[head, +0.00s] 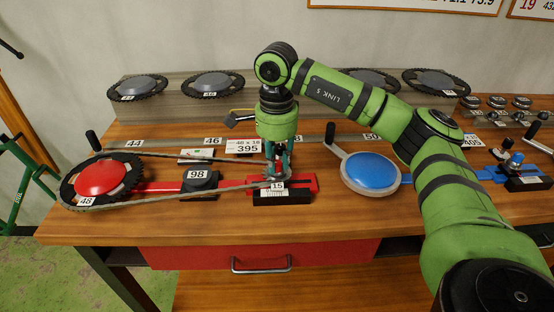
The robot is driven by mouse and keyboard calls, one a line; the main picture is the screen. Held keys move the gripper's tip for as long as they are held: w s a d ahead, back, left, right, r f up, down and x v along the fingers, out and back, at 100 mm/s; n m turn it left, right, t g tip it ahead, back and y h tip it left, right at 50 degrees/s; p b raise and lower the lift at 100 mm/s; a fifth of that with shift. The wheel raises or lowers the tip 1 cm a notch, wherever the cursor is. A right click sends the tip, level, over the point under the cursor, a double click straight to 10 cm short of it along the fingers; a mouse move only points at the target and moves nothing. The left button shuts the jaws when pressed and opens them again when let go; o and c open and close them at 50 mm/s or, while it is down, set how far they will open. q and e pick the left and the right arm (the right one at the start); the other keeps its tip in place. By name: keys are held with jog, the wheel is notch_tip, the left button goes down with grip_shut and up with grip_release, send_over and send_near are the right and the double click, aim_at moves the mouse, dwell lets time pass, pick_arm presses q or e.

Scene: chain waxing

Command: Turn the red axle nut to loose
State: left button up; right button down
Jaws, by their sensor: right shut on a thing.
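My right gripper (277,168) points straight down at the right end of the red rig, with its fingers shut at the red axle mount (305,185). The red axle nut is hidden between and below the fingers, so its position cannot be read. A chain (190,193) runs from the black chainring (73,193) with the red cap (101,178), labelled 48, to the small cog under my gripper. A black block labelled 15 (278,198) sits in front of the mount. My left gripper is not in view.
A blue rig stands to the right, with a blue disc (371,172) and a blue axle mount (495,173). Spare chainrings (210,84) lie on the grey step behind. A black piece labelled 98 (199,184) sits beside the chain. The wooden bench front (200,230) is clear.

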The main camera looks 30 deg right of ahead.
aim_at(276, 163)
jog(key=shift+r+n, duration=0.15)
jog(key=shift+n, duration=0.15)
jog(key=c, duration=1.1)
grip_release()
jog(key=shift+a, duration=0.1)
jog(key=shift+o, duration=0.2)
notch_tip(276, 163, up, 12)
